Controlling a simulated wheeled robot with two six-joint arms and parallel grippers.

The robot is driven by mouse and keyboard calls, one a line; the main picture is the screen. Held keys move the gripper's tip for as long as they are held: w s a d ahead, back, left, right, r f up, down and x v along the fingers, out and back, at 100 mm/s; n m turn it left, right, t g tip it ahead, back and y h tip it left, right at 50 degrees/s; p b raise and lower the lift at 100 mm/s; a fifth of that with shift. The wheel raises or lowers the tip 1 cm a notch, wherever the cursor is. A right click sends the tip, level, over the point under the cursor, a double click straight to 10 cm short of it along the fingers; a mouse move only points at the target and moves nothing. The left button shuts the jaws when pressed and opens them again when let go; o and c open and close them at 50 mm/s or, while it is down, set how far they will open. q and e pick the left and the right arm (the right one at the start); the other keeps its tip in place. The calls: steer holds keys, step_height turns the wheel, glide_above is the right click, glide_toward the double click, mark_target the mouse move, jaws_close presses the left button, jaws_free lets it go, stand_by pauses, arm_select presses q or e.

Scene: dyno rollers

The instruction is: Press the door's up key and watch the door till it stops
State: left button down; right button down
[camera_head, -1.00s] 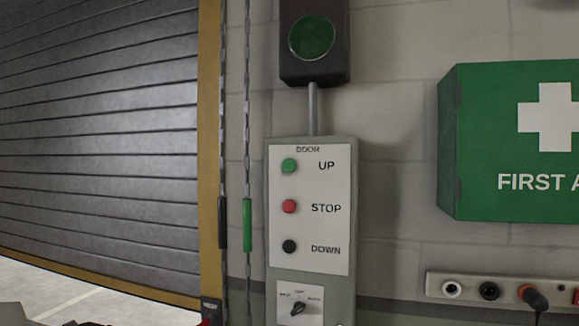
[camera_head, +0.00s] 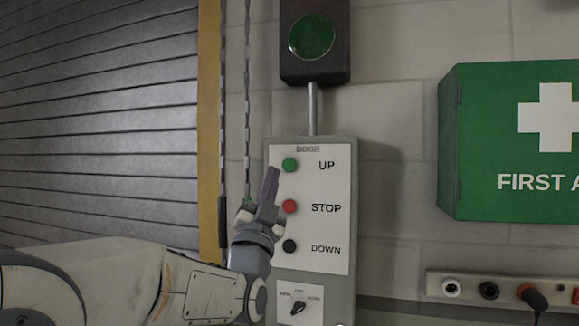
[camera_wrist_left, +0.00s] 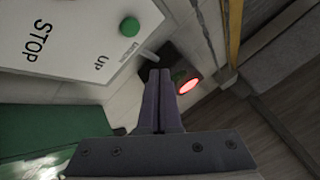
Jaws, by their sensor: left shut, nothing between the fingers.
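The door control panel (camera_head: 340,262) hangs on the wall with a green UP key (camera_head: 289,165), a red STOP key (camera_head: 289,206) and a black DOWN key (camera_head: 289,246). My left gripper (camera_head: 272,172) is shut and empty, its fingertips just left of the UP key. In the left wrist view the UP key (camera_wrist_left: 129,27) stands clear of the shut fingertips (camera_wrist_left: 160,74). The grey slatted door (camera_head: 100,130) fills the left side; my left arm hides its lower part. My right gripper is not in view.
A signal box above the panel has an unlit green lens (camera_head: 312,36); its red lamp (camera_wrist_left: 188,87) glows in the left wrist view. Chains (camera_head: 247,100) hang between door and panel. A green first aid box (camera_head: 500,140) and socket strip (camera_head: 470,290) are at right.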

mark_target(289, 165)
arm_select(q)
steer(key=shift+s+a+r+t, duration=0.25)
steer(key=shift+a+r+t, duration=0.1)
steer(key=shift+r+t, duration=0.2)
steer(key=shift+w+d+p, duration=0.35)
steer(key=shift+w+p, duration=0.35)
steer(key=shift+w, duration=0.75)
steer(key=shift+w+d+p, duration=0.35)
steer(key=shift+w+p, duration=0.4)
steer(key=shift+w, duration=0.65)
steer(key=shift+w+d+p, duration=0.35)
steer(key=shift+w+p, duration=0.35)
steer(key=shift+w, duration=0.75)
